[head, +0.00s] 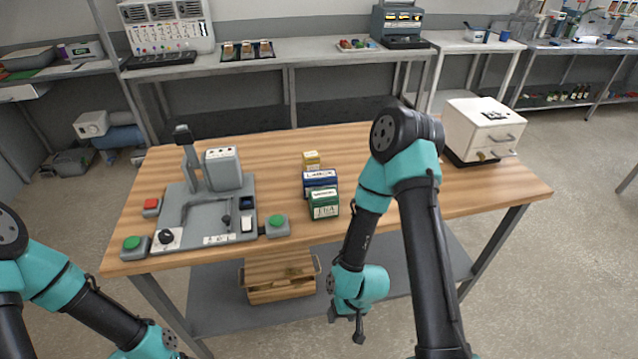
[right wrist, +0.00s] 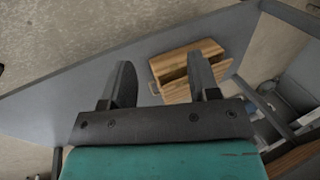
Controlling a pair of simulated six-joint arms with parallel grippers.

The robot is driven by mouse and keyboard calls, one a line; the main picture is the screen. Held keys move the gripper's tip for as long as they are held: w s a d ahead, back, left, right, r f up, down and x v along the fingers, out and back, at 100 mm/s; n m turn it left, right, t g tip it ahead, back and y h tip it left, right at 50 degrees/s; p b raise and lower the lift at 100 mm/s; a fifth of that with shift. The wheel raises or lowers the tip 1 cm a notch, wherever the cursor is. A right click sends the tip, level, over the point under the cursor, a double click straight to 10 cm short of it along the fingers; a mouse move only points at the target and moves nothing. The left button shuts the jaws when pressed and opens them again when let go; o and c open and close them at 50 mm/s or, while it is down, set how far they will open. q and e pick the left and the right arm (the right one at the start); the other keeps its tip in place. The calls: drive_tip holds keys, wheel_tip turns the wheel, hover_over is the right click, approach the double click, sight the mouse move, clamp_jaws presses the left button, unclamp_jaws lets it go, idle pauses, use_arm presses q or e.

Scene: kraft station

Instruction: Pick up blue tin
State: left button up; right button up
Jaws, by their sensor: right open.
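My right gripper (head: 346,326) hangs in front of the table's front edge, lower than the tabletop and apart from the tins. In the right wrist view its two fingers (right wrist: 160,85) are spread with nothing between them. My left arm comes in at the lower left; its fingertips are not in view.
A grey machine (head: 213,213) with buttons stands on the table's left, and a white box (head: 483,125) with a handle on its right. A wooden crate (head: 281,294) sits on the grey lower shelf (head: 225,316). The tabletop (head: 265,160) is bare between the machine and the tins.

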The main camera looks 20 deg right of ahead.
drive_tip(key=shift+o, duration=0.2)
drive_tip(key=o, duration=0.5)
